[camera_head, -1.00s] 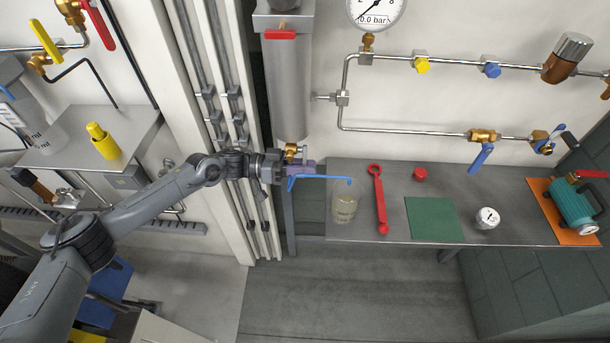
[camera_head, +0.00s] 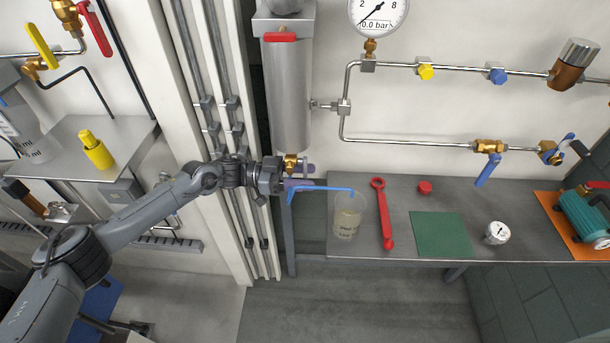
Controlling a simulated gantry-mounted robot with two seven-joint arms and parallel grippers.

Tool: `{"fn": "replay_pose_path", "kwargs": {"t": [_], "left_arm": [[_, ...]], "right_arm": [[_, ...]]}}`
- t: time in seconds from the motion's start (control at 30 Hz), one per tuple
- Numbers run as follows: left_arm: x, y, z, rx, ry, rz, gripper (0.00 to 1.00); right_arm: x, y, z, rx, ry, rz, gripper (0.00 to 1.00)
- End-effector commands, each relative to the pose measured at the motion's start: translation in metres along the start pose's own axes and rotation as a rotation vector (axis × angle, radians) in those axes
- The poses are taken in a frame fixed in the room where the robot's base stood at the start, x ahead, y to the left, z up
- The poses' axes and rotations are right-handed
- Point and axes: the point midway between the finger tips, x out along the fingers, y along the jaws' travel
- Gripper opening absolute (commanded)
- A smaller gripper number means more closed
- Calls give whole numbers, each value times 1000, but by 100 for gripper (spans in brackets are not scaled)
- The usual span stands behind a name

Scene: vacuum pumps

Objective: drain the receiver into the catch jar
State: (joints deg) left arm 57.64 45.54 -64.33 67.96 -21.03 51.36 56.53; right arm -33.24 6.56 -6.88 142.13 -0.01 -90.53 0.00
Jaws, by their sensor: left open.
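The receiver (camera_head: 290,97) is a tall grey cylinder, with a red handle near its top. A brass drain valve (camera_head: 291,162) sits at its lower end. A thin blue part (camera_head: 325,188), lever or spout, reaches right from below the valve to above the catch jar. The catch jar (camera_head: 347,222) is clear, with pale yellowish liquid in its lower part, and stands upright at the table's left end. My right gripper is out of view.
A red wrench (camera_head: 383,215), a red cap (camera_head: 425,188), a green mat (camera_head: 441,235) and a small gauge (camera_head: 497,233) lie on the grey table (camera_head: 470,200). A teal pump (camera_head: 585,220) stands on an orange mat at right. The wall gauge (camera_head: 378,14) reads 0.0 bar.

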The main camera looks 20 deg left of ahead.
Motion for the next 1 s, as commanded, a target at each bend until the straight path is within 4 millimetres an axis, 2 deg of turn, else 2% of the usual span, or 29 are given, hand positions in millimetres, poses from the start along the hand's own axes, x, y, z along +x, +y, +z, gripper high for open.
{"fn": "replay_pose_path", "kwargs": {"t": [0.3,0.8,1.0], "left_arm": [[-13,0,0,0,0,-2,51],[-16,0,0,1,0,-1,51],[-25,0,0,0,0,-2,51]], "right_arm": [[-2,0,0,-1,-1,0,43],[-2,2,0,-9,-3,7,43],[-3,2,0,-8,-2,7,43]]}}
